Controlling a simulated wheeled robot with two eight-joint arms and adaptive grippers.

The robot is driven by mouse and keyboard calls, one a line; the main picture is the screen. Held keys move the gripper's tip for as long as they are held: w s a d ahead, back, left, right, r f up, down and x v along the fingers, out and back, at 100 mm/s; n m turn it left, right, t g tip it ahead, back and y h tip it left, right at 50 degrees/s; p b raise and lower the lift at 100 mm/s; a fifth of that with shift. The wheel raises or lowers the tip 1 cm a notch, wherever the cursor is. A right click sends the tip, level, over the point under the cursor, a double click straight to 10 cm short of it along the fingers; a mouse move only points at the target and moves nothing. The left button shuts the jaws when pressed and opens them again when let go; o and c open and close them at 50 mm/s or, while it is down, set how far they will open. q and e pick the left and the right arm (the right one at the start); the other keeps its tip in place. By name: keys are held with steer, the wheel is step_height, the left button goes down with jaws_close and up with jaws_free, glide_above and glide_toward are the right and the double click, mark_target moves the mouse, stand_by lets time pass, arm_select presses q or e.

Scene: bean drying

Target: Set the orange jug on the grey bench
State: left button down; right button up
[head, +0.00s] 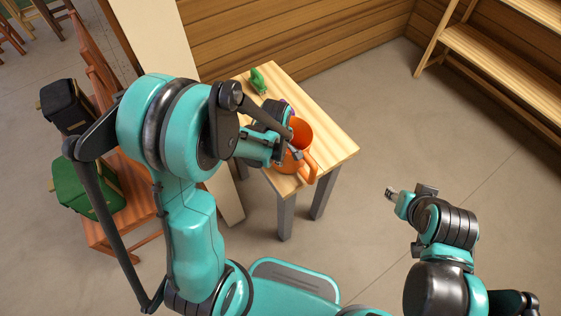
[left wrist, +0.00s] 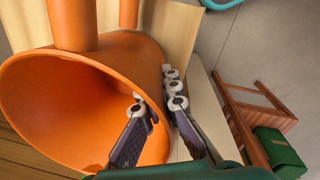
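The orange jug (head: 302,131) is at the front part of a small table (head: 325,142) with a pale wood top and grey legs. Its handle (head: 309,169) points toward me. My left gripper (head: 291,146) is at the jug's left side, partly hidden by its own arm. In the left wrist view the jug's wide mouth (left wrist: 60,100) fills the left side. The left gripper (left wrist: 158,101) straddles the rim, one finger inside and one outside, with a gap between them. My right gripper (head: 391,194) is over the floor, away from the jug; its fingers are too small to read.
A green object (head: 258,80) lies at the table's far left corner. A wooden shelf (head: 510,65) stands at right. Floor right of the table is clear.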

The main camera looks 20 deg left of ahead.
arm_select(q)
steer(key=shift+f, duration=0.45)
steer(key=shift+f, duration=0.15)
steer(key=c, duration=1.7)
jaws_free()
